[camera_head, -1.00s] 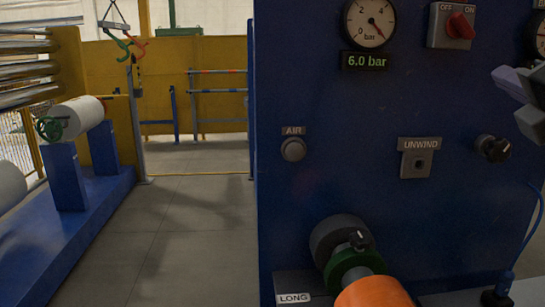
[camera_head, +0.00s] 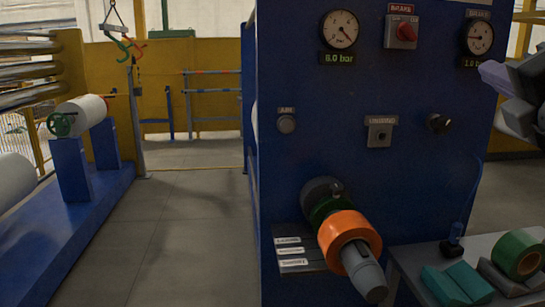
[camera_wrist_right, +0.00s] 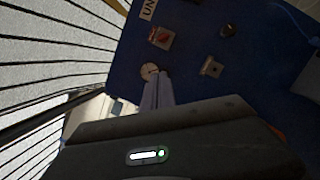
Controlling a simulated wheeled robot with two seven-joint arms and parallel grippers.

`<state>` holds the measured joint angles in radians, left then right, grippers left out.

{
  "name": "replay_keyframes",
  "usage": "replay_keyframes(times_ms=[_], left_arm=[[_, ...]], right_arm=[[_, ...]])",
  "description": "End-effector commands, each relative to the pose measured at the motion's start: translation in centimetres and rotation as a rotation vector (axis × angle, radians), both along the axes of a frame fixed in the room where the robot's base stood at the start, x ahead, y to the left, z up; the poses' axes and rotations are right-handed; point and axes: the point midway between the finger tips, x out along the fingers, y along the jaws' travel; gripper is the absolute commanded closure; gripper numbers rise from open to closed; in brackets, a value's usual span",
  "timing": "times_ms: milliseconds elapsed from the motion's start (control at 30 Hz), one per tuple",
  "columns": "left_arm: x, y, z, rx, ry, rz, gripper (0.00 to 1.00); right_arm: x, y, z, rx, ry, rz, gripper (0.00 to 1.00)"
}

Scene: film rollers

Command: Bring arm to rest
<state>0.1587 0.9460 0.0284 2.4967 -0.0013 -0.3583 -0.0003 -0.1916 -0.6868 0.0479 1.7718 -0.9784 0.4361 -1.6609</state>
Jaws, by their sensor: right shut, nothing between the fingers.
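My right gripper (camera_head: 490,72) shows at the right edge of the head view, raised in front of the blue machine panel (camera_head: 300,180). Its pale fingers are shut and empty, pointing left. In the right wrist view the fingers (camera_wrist_right: 155,92) lie together, with the panel's gauge and switch beyond them. My right gripper appears apart from the panel. My left gripper is not in the head view.
An orange roll (camera_head: 347,232) sits on a shaft jutting from the panel. A side table (camera_head: 398,262) holds a green roll (camera_head: 518,253) and teal blocks (camera_head: 458,284). Rollers on blue stands (camera_head: 70,172) are at left; the floor (camera_head: 195,230) between is clear.

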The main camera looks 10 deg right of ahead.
Motion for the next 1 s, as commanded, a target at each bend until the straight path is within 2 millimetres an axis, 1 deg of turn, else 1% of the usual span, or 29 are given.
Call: replay_keyframes(times_ms=[167,267,333,367,433,567,667,700,767,800,867,900,967,1000], left_arm=[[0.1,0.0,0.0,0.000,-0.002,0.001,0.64],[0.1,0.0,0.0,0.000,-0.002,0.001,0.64],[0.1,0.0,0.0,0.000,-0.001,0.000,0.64],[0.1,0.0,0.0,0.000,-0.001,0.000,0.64],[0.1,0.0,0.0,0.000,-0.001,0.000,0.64],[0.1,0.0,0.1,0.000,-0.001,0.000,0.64],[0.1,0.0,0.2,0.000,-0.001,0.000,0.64],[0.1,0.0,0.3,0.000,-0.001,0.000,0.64],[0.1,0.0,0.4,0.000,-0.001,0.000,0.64],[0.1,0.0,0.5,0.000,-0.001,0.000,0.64],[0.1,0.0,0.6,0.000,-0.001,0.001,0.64],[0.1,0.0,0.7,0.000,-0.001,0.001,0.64],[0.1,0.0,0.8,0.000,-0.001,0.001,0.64],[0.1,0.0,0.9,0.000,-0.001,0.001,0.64]], right_arm=[[0.2,0.8,0.5,0.134,-0.050,0.057,1.00],[0.5,1.7,0.5,0.240,-0.081,0.112,1.00],[0.8,2.7,0.3,0.338,-0.101,0.165,1.00],[1.2,3.3,0.0,0.386,-0.105,0.191,1.00],[2.7,5.0,-1.2,0.508,-0.099,0.258,1.00],[6.3,8.2,-4.5,0.732,-0.047,0.355,1.00],[9.7,11.1,-8.5,0.927,0.026,0.409,1.00],[11.3,12.4,-10.7,1.018,0.067,0.424,1.00],[13.7,14.3,-14.5,1.167,0.135,0.431,1.00],[15.2,15.6,-17.4,1.267,0.183,0.425,1.00],[17.0,17.3,-21.7,1.411,0.250,0.403,1.00],[18.0,18.3,-24.8,1.505,0.296,0.377,1.00],[19.2,19.7,-29.4,1.641,0.357,0.324,1.00],[19.7,20.5,-32.6,1.726,0.397,0.281,1.00]])
